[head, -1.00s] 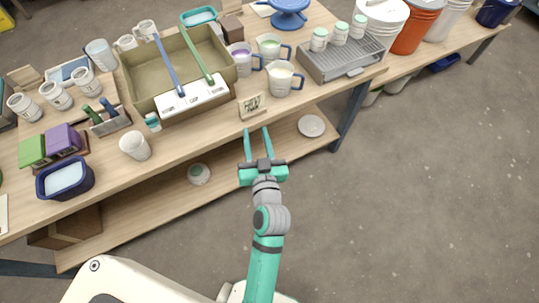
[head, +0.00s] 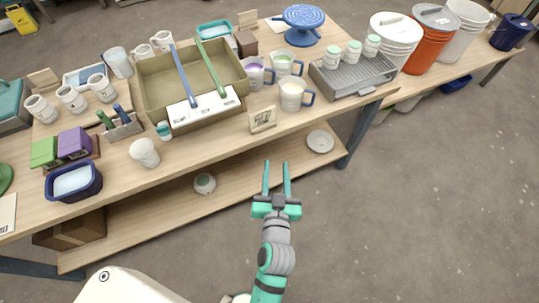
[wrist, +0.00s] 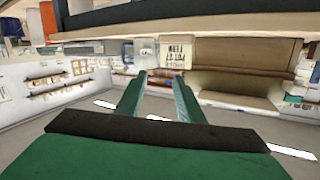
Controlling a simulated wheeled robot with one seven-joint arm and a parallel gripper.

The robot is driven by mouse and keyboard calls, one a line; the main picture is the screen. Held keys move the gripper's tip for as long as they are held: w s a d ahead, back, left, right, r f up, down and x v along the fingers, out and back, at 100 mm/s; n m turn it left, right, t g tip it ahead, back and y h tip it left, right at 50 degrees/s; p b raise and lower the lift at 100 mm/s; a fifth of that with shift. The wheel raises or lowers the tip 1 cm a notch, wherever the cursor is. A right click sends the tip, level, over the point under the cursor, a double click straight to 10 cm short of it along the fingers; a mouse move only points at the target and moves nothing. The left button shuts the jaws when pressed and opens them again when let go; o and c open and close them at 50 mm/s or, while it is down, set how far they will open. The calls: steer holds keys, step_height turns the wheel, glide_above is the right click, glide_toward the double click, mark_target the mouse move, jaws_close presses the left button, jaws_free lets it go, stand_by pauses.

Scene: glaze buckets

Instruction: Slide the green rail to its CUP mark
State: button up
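The strip carries dark marks too small to read, so I cannot tell which is CUP. My gripper (head: 276,168) is open and empty in front of the table edge, well apart from the rail. In the wrist view, my gripper's two fingers (wrist: 160,80) are spread with nothing between them; the rail is not identifiable there.
A small sign (head: 262,120) stands at the table's front edge. Mugs (head: 293,95) stand right of the basin, with a grey rack (head: 352,76) beyond. A white cup (head: 145,152) stands at the front left. The floor right of my arm is clear.

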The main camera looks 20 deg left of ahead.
steer(key=w+a+r+n+g+y, duration=0.1)
steer(key=w+a+r+n+y, duration=0.3)
steer(key=a+r, duration=0.4)
steer(key=n+g+y, duration=0.2)
steer(key=n+y, duration=0.1)
glide_toward(223, 94)
steer(key=w, duration=0.1)
steer(key=x, duration=1.1)
steer(key=shift+s+a, duration=0.15)
steer(key=shift+a, duration=0.25)
steer(key=shift+c, duration=0.3)
jaws_close()
